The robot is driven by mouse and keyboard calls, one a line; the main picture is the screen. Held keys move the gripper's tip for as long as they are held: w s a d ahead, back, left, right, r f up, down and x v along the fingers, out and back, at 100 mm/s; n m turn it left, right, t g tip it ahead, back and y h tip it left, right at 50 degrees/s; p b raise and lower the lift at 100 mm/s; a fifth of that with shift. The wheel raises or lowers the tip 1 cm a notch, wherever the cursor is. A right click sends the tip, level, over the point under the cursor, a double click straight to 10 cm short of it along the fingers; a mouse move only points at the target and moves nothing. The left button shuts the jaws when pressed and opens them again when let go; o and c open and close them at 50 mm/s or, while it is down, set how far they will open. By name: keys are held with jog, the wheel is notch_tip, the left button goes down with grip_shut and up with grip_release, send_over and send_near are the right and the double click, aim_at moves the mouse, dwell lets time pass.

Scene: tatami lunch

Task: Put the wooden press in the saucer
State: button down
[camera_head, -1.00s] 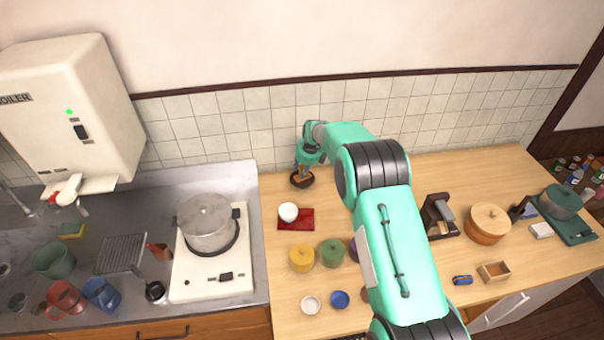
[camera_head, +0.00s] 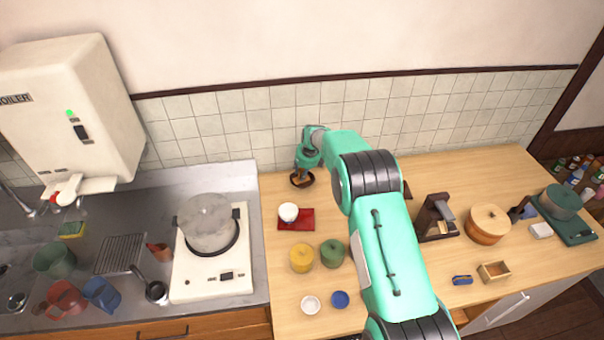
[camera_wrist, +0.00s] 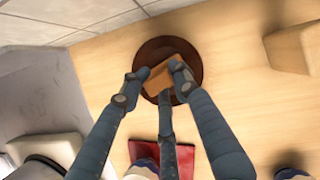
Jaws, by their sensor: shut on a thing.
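The saucer (camera_head: 309,184) is a dark brown round dish at the back left of the wooden counter, near the tiled wall. It also shows in the wrist view (camera_wrist: 165,46). The wooden press (camera_wrist: 157,80) is a small light-brown block, seen in the wrist view between my fingertips and in front of the saucer's middle. My gripper (camera_head: 300,171) points down at the saucer and is shut on the press. I cannot tell whether the press touches the saucer's bottom. The fingers hide part of both.
A red mat (camera_head: 296,225) with a white cup (camera_head: 288,212) lies in front of the saucer. Yellow (camera_head: 302,258) and green (camera_head: 332,253) round containers stand nearer. The stove with a pot (camera_head: 207,222) is at left. My arm covers the counter's middle.

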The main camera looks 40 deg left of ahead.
jog(key=shift+f, duration=0.2)
jog(key=c, duration=1.3)
grip_release()
jog(key=shift+f, duration=0.1)
jog(key=v, duration=1.2)
